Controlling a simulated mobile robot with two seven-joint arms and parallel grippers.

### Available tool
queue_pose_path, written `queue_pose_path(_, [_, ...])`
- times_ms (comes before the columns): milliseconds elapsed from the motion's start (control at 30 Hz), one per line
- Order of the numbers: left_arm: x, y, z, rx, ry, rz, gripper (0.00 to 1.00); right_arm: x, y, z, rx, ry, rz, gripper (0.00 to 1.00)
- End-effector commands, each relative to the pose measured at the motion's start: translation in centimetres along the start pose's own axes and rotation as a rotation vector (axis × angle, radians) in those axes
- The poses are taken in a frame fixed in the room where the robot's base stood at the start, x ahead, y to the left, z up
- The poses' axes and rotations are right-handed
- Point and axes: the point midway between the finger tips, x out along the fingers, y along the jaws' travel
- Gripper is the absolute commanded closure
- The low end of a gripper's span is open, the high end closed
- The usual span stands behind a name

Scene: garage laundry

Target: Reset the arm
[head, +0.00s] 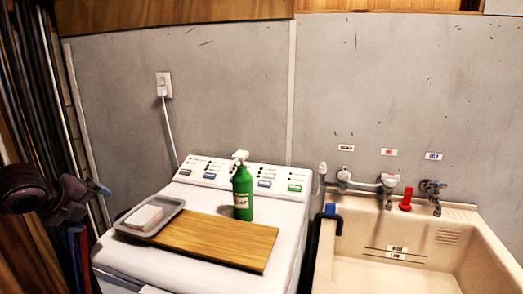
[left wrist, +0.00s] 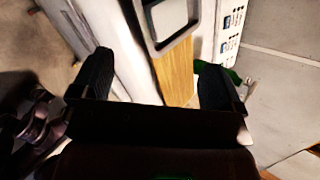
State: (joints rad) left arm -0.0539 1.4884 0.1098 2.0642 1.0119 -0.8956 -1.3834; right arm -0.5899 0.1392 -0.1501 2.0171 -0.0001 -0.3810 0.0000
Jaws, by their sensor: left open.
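My left arm comes in at the left edge of the head view, and its gripper (head: 98,187) is beside the left side of the white washing machine (head: 140,270). In the left wrist view my left gripper (left wrist: 155,82) has its two dark fingers wide apart with nothing held between them. Past the fingers that view shows the wooden board (left wrist: 177,80) and the grey tray (left wrist: 158,42) on the machine, apart from the fingers. My right gripper is in neither view.
On the machine are the wooden board (head: 220,238), a grey tray (head: 125,222) with a white block (head: 145,217), and a green pump bottle (head: 243,190). A beige sink (head: 480,245) stands to the right. Dark poles (head: 45,90) line the left wall.

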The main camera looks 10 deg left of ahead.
Motion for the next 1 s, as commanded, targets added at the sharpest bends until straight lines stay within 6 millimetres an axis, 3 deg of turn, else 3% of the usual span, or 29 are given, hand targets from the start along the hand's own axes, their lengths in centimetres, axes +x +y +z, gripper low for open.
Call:
queue_pose_path(267, [4.5,4.6,-2.5,-0.522,-0.002,-0.150,0.07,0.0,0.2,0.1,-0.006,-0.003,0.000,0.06])
queue_pose_path(467, [7.6,9.5,-6.9,-0.902,0.050,-0.233,0.07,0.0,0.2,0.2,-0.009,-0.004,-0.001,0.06])
queue_pose_path(700, [9.9,15.2,-13.9,-1.267,0.120,-0.280,0.07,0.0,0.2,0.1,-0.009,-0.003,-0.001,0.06])
queue_pose_path(1000, [10.8,20.9,-24.2,-1.579,0.167,-0.280,0.07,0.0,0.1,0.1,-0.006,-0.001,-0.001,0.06])
